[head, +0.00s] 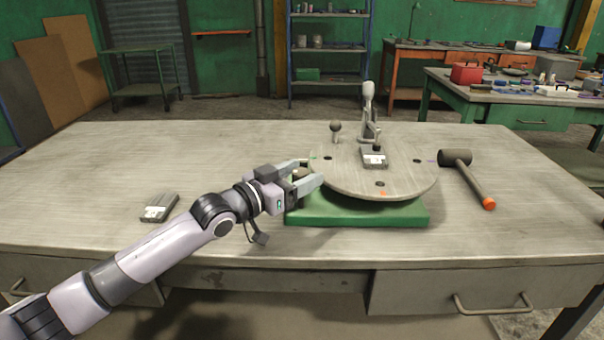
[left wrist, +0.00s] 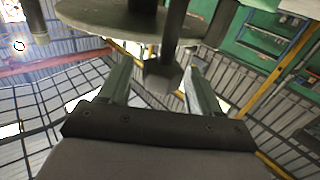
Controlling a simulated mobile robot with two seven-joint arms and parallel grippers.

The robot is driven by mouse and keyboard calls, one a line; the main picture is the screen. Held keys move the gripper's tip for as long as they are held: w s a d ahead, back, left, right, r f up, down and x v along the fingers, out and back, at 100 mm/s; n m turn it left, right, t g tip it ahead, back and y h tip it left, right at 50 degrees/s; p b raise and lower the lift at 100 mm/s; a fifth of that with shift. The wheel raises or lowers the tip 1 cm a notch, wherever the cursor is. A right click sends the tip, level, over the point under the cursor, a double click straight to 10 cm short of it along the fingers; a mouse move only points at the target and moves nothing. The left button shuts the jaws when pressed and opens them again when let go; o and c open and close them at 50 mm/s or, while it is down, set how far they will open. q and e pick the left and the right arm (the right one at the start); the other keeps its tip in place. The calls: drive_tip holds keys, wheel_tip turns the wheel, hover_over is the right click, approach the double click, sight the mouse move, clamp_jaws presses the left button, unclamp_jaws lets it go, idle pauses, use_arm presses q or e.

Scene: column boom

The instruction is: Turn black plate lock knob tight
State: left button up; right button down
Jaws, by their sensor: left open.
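A round grey plate (head: 345,180) lies on a green base (head: 360,212) on the bench. The black plate lock knob (head: 299,173) is at the plate's left edge, partly hidden by my left gripper (head: 312,171). In the left wrist view the dark knob (left wrist: 163,76) on its stem stands between the two open fingers of my left gripper (left wrist: 160,80). A gap shows on its left side; on its right I cannot tell if the finger touches. The round plate (left wrist: 95,20) is at the top of that view. My right gripper is not in view.
A toggle clamp (head: 369,108) and a grey block (head: 374,157) are on the plate, with a ball-topped post (head: 336,129) at its rear left. A mallet (head: 470,175) lies right of the plate. The bench's (head: 90,175) left side is mostly clear.

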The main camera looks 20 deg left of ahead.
use_arm(q)
drive_tip(key=shift+v, duration=3.2)
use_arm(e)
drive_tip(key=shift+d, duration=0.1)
use_arm(q)
drive_tip(key=shift+s, duration=0.1)
